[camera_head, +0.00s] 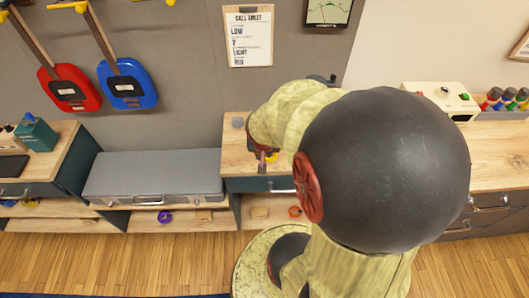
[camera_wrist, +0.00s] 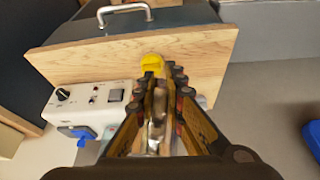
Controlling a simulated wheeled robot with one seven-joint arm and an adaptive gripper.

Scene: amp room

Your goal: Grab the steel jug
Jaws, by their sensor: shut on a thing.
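In the wrist view, my gripper (camera_wrist: 160,85) is shut on a narrow, shiny metallic thing, which I take to be part of the steel jug (camera_wrist: 157,120). Most of it is hidden between the fingers, so its full shape cannot be told. A yellow piece (camera_wrist: 152,63) shows at the fingertips. In the head view, my gripper (camera_head: 265,157) is small and low over the wooden worktop, partly covered by my own arm. The jug cannot be made out clearly there.
The wooden worktop (camera_head: 240,146) has a small grey item (camera_head: 238,122) at its back left. A white device with a knob (camera_wrist: 85,105) is left of my gripper in the wrist view. A grey case (camera_head: 150,178) lies left of the worktop. A cream device (camera_head: 440,98) stands at right.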

